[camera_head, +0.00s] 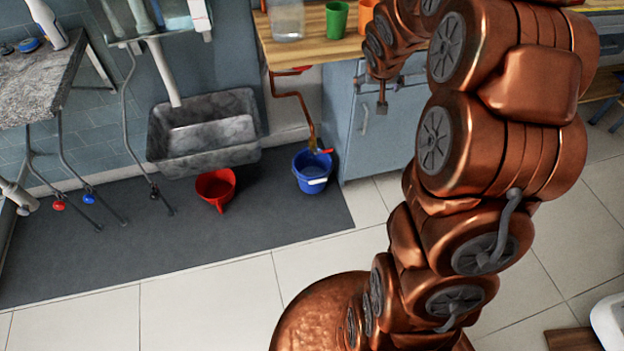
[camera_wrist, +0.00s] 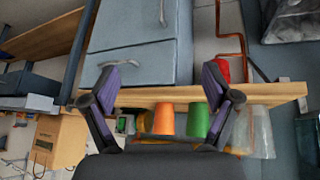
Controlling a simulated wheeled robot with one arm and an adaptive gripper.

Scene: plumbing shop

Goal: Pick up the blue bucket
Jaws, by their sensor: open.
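The blue bucket (camera_head: 312,174) stands upright on the floor at the edge of the dark grey mat, beside the blue cabinet, in the head view. It has a light label on its front, and something red and yellowish shows at its rim below a copper pipe. I cannot make out the bucket in the wrist view. My gripper (camera_wrist: 171,66) shows in the wrist view with its two dark, purple-padded fingers wide apart and nothing between them. It is over the wooden counter area, apart from the bucket.
The wooden counter (camera_head: 312,45) holds a green cup (camera_head: 337,19), an orange cup (camera_head: 367,15) and a clear container (camera_head: 287,22). A red funnel (camera_head: 216,186) lies left of the bucket, below a grey basin (camera_head: 205,134). The blue cabinet (camera_head: 372,125) borders the bucket. Tiled floor in front is clear.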

